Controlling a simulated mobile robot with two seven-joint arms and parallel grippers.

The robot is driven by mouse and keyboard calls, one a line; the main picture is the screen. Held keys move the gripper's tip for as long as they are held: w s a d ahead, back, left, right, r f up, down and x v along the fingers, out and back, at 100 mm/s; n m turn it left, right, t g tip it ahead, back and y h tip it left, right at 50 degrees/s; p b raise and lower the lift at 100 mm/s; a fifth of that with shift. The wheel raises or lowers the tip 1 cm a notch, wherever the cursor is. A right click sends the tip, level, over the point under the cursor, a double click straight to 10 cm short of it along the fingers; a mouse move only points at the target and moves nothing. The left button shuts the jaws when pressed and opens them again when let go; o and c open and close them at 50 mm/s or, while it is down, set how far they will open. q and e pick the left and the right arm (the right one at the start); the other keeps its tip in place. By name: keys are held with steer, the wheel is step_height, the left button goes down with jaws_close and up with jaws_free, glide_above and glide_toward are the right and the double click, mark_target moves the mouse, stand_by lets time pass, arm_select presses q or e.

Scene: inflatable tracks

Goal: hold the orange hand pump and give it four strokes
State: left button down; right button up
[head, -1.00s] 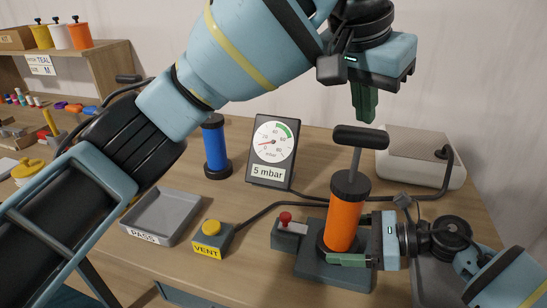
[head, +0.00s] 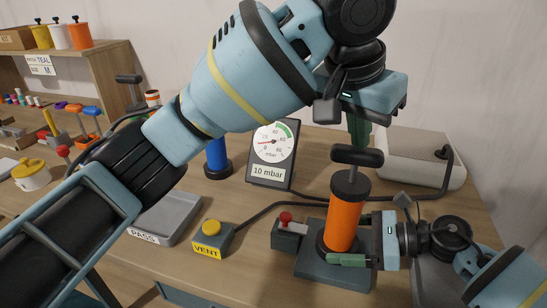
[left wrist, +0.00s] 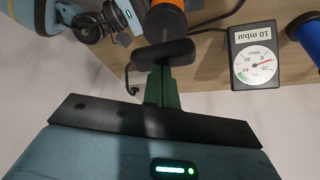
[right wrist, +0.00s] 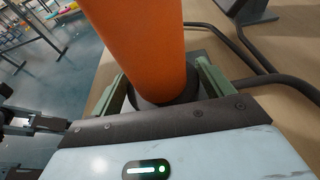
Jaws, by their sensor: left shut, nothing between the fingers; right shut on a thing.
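The orange hand pump (head: 344,217) stands upright on a dark base plate (head: 330,268). Its black T-handle (head: 357,156) is a little above the pump's top cap, with a short length of rod showing. My left gripper (head: 358,143) is shut and empty, its green fingers pointing down at the handle; in the left wrist view the fingertips (left wrist: 161,75) meet the handle (left wrist: 162,54). My right gripper (head: 350,260) is shut around the lower part of the pump; the right wrist view shows the orange barrel (right wrist: 140,45) between its fingers (right wrist: 160,90).
The gauge (head: 271,152) reads 10 mbar. A yellow VENT button (head: 211,228), a grey PASS tray (head: 170,218), a red-knobbed valve (head: 286,218) and a blue pump (head: 217,158) are nearby. A pale box (head: 420,160) stands at the back right.

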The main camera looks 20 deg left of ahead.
arm_select(q)
steer(key=shift+f, duration=1.2)
steer(key=shift+r, duration=0.15)
steer(key=shift+r, duration=3.45)
steer(key=shift+r, duration=2.45)
arm_select(e)
steer(key=o, duration=0.7)
